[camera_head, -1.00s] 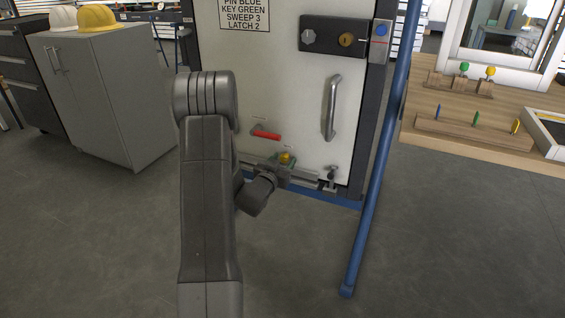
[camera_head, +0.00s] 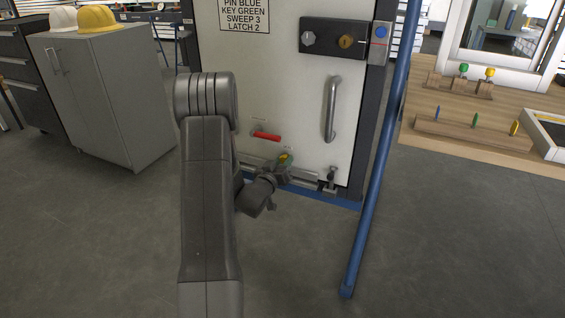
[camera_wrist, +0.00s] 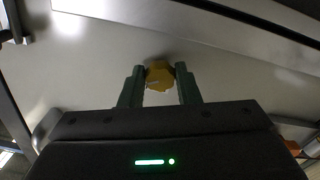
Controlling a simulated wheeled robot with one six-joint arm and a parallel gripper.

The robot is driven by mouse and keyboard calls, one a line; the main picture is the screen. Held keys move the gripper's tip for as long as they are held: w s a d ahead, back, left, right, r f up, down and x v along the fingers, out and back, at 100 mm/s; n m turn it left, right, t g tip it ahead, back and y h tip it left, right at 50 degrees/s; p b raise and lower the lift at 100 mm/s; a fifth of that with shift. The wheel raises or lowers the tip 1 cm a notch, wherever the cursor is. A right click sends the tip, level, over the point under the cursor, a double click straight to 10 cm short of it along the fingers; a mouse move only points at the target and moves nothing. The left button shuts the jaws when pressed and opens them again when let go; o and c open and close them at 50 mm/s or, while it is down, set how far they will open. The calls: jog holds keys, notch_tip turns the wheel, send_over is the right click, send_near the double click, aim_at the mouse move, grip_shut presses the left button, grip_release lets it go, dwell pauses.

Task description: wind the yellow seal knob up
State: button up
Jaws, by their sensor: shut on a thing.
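The yellow seal knob (camera_wrist: 159,76) sits low on the pale door panel. In the wrist view it lies between the two green fingers of my gripper (camera_wrist: 160,86), which are shut on it from both sides. In the head view my gripper (camera_head: 284,166) is at the bottom of the door, and only a small part of the yellow knob (camera_head: 283,157) shows past it. The knob's marking is too small to read.
A red lever (camera_head: 266,137) is just above and left of the knob. A metal handle (camera_head: 332,108) and a lock plate (camera_head: 346,38) are higher on the door (camera_head: 255,75). A blue post (camera_head: 375,160) slants at the right. A wooden bench (camera_head: 440,125) stands beyond it.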

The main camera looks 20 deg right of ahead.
jog(key=n+p, duration=0.1)
jog(key=n, duration=0.5)
jog(key=shift+r+p, duration=0.1)
jog(key=shift+p, duration=0.2)
jog(key=n+p, duration=0.1)
jog(key=n, duration=0.5)
jog(key=shift+p, duration=0.3)
jog(key=o, duration=1)
jog(key=shift+c, duration=0.2)
